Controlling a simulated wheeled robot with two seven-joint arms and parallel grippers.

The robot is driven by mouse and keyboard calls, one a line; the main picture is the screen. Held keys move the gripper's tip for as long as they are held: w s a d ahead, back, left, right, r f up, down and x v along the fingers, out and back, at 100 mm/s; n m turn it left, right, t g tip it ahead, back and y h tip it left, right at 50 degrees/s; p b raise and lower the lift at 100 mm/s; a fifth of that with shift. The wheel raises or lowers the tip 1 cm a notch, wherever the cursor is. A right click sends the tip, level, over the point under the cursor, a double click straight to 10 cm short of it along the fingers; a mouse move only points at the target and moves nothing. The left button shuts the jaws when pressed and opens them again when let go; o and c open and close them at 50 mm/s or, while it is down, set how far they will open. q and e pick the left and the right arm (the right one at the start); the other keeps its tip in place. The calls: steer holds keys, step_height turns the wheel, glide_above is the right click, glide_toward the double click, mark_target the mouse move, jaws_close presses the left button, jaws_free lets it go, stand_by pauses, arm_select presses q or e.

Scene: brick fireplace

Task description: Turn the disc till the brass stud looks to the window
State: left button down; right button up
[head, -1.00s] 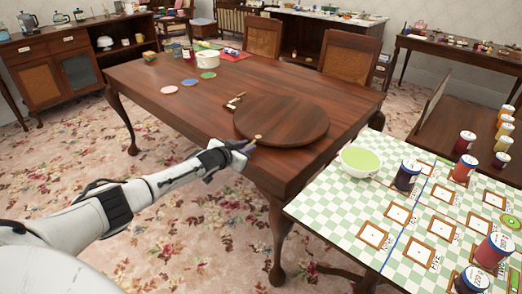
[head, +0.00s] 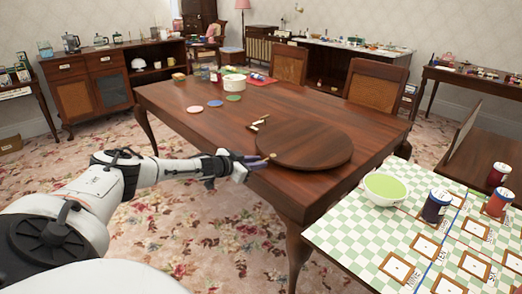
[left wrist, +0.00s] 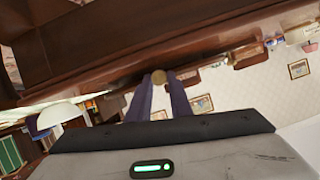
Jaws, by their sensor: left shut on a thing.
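The dark wooden disc (head: 310,148) lies flat on the near right part of the brown table. The small brass stud (head: 272,156) is at the disc's left near rim. My left gripper (head: 263,158) reaches in from the left, level with the rim, and is shut on the stud. In the left wrist view the round stud (left wrist: 158,77) shows between the two fingertips, below the wooden edge. A small pale-and-brass piece (head: 258,123) lies on the table beside the disc's far left rim. No window shows in either view. My right gripper is out of view.
Coloured coasters (head: 215,103) and a white pot (head: 234,83) stand farther back on the table (head: 185,98). A checkered table (head: 345,218) with a green bowl (head: 386,188) and jars is close on the right. Chairs (head: 375,85) stand at the far side.

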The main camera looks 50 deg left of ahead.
arm_select(q)
steer(key=shift+w+r, duration=0.1)
steer(key=c, duration=1.8)
jaws_free()
steer(key=shift+o, duration=0.8)
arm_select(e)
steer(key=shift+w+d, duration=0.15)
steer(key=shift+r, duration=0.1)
